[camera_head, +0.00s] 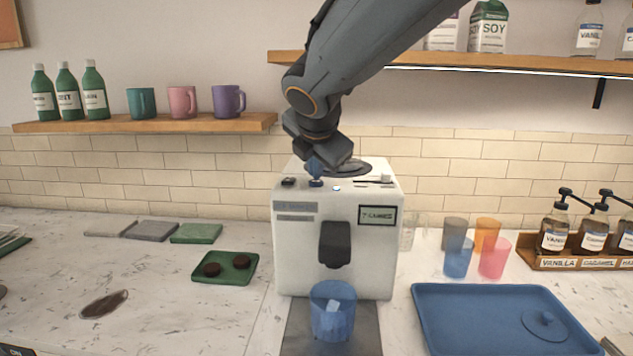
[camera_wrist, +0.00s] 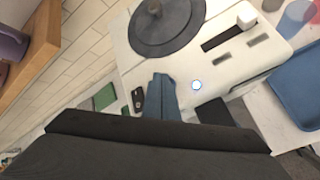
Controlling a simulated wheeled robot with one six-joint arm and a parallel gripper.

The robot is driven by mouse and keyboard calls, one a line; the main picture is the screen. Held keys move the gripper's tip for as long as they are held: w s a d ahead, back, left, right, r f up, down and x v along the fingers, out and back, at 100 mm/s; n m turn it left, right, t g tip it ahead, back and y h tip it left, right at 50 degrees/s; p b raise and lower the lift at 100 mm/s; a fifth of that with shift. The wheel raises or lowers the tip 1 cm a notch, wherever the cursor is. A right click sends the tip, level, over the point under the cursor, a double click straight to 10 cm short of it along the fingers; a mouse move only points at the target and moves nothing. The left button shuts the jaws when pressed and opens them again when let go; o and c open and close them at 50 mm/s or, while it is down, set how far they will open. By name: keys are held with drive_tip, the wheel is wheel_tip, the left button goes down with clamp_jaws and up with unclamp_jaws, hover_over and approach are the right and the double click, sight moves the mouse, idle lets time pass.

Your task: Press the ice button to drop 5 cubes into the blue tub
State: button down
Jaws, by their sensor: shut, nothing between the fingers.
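The white ice machine (camera_head: 300,245) stands on the counter with a dark spout (camera_head: 335,244) on its front. The blue tub (camera_head: 333,318) stands below the spout on a dark mat, with pale ice in it; I cannot count the cubes. A button with a lit blue ring (camera_head: 336,188) is just right of the fingers. In the wrist view the lit button (camera_wrist: 196,86) is right of my gripper (camera_wrist: 162,80).
A small display (camera_head: 377,215) on the machine shows text too small to read surely. A blue tray (camera_head: 480,315) with a lid lies at right. Several coloured cups (camera_head: 491,258) stand behind it. A green tray (camera_head: 226,267) with dark pucks is at left. Shelves hang above.

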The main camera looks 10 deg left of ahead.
sight(316, 183)
drive_tip(key=shift+f, duration=0.2)
idle(0.5)
drive_tip(key=shift+r+p, duration=0.95)
drive_tip(key=shift+p, duration=0.05)
wheel_tip(316, 183, up, 5)
drive_tip(key=p, duration=0.5)
idle(2.3)
